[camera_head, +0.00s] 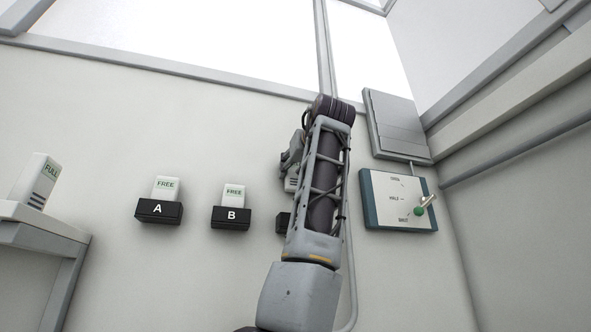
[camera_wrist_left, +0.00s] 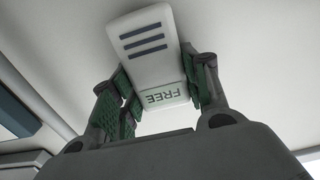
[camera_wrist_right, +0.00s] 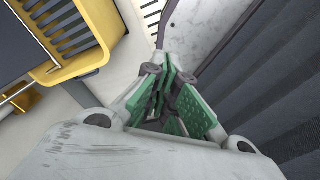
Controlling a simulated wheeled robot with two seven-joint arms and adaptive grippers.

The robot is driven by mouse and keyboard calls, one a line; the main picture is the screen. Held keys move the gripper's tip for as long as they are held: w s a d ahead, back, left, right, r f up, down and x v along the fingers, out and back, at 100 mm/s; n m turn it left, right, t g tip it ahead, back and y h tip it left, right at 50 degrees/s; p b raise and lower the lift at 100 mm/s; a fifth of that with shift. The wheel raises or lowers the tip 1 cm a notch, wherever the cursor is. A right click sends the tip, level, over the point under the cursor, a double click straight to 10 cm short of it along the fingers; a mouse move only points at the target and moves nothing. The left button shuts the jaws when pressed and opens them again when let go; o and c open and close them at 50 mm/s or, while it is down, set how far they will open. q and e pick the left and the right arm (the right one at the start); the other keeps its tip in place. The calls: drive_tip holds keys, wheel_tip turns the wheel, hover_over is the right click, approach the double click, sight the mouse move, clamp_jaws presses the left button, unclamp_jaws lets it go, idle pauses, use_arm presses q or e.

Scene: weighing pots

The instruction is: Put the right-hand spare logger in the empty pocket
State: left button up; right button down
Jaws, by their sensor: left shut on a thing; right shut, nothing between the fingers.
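My left gripper (camera_wrist_left: 160,88) is shut on a white logger (camera_wrist_left: 145,45) marked FREE, with dark slots on its face. In the head view the held logger (camera_head: 292,184) shows only as a pale sliver beside my arm, in front of the wall. Just below it is a black pocket (camera_head: 283,222), mostly hidden by my arm; its inside cannot be seen. Pocket A (camera_head: 150,213) and pocket B (camera_head: 230,219) each hold a white FREE logger. My right gripper (camera_wrist_right: 168,95) is shut and empty in the right wrist view, out of the head view.
A white logger marked FULL (camera_head: 38,181) stands on a grey shelf (camera_head: 45,232) at the left. A wall panel (camera_head: 385,208) with a green-knobbed lever is right of my arm. Near my right gripper are a yellow-framed container (camera_wrist_right: 85,62) and a dark ribbed surface (camera_wrist_right: 275,80).

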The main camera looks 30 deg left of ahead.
sight(291, 201)
use_arm(q)
drive_tip(key=shift+f, duration=0.2)
drive_tip(key=shift+f, duration=4.15)
drive_tip(key=shift+f+b, duration=0.5)
drive_tip(key=shift+b, duration=0.1)
drive_tip(key=o, duration=1.1)
drive_tip(key=shift+s+d, duration=0.15)
drive_tip(key=v, duration=1.1)
drive_tip(key=shift+s+d, duration=0.25)
drive_tip(key=shift+d, duration=0.05)
